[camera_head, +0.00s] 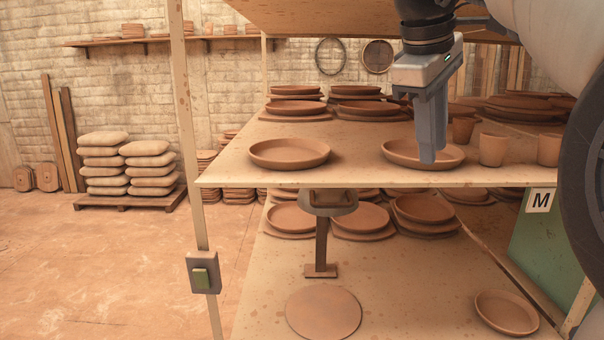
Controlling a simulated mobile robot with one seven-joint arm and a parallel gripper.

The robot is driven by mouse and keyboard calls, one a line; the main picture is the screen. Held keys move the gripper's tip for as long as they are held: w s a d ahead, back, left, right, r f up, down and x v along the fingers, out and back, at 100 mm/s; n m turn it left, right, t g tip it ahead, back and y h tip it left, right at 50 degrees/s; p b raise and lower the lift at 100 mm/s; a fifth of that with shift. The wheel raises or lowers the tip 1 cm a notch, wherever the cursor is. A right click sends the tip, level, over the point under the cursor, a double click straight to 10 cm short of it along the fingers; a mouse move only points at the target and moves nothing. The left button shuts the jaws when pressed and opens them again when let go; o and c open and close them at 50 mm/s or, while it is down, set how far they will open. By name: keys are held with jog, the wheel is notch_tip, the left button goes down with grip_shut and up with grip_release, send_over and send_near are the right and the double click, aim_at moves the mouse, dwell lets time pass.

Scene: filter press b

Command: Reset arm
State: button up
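My gripper (428,150) hangs from the upper right of the head view, pointing down, in front of the upper shelf. Its fingers appear as one overlapping grey shape, so the gap between them cannot be made out. Nothing shows held in it. Its tip covers part of a shallow clay dish (400,152) on the shelf; whether it touches the dish cannot be told.
The upper shelf (225,165) also bears another dish (289,153), clay cups (492,149) and stacked plates. A lower shelf (262,290) holds more plates and a round disc (323,312). A post with a switch box (202,272) stands left.

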jog(key=s+a+f+m+t+y, duration=0.1)
jog(key=s+a+f+m, duration=0.2)
jog(key=s+f, duration=0.5)
jog(key=s+a+f+m+t+y, duration=0.1)
jog(key=s+f+m, duration=0.4)
jog(key=f, duration=0.9)
jog(key=s+a+y, duration=0.1)
jog(key=s+a, duration=0.1)
jog(key=s, duration=0.1)
jog(key=shift+s, duration=0.3)
jog(key=shift+a+f, duration=0.1)
